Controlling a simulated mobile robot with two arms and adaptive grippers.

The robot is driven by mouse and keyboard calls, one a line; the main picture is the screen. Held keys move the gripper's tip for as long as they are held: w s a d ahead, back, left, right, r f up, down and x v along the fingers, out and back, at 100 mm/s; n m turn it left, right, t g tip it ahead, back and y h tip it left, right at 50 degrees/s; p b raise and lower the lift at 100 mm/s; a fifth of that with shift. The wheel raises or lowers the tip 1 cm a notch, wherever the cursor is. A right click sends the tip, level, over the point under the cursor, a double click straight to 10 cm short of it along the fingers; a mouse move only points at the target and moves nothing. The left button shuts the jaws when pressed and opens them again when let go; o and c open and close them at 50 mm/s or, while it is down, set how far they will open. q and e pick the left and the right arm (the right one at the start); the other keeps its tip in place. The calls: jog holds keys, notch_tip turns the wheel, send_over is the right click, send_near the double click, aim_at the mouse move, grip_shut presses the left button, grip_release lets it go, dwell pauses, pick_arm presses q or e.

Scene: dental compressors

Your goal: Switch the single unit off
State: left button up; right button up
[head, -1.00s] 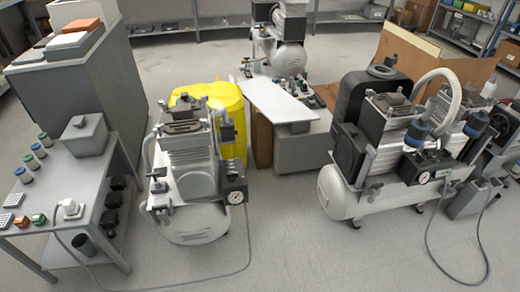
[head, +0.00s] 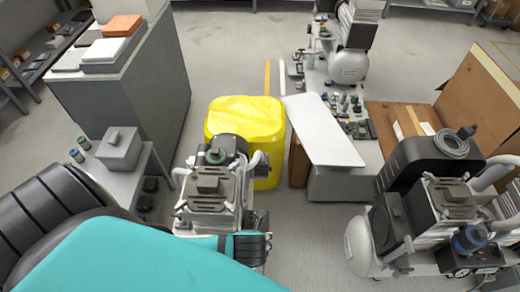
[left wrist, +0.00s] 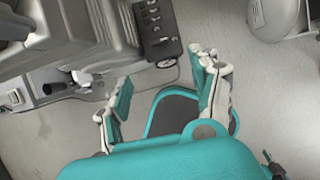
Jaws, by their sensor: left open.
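The single compressor unit (head: 210,190) stands left of centre in the head view, its grey pump head seen from above; my teal left arm hides its lower front. In the left wrist view its grey body (left wrist: 85,35) fills the upper left. Its black control box (left wrist: 158,30) hangs at the side with a small round gauge (left wrist: 166,63) at its end. I cannot make out the switch position. My left gripper (left wrist: 162,80) is open and empty, its fingers spread below the control box and apart from it. My right gripper is in neither view.
A larger compressor (head: 445,215) with a black housing stands at the right. A yellow-covered block (head: 245,120) and a white-topped bench (head: 320,130) stand behind the single unit. A side table (head: 120,180) is at the left. Floor between the compressors is clear.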

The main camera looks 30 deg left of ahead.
pick_arm(q)
jog(key=b+x, duration=0.3)
jog(key=x, duration=1.4)
jog(key=shift+f, duration=0.1)
jog(key=c, duration=1.2)
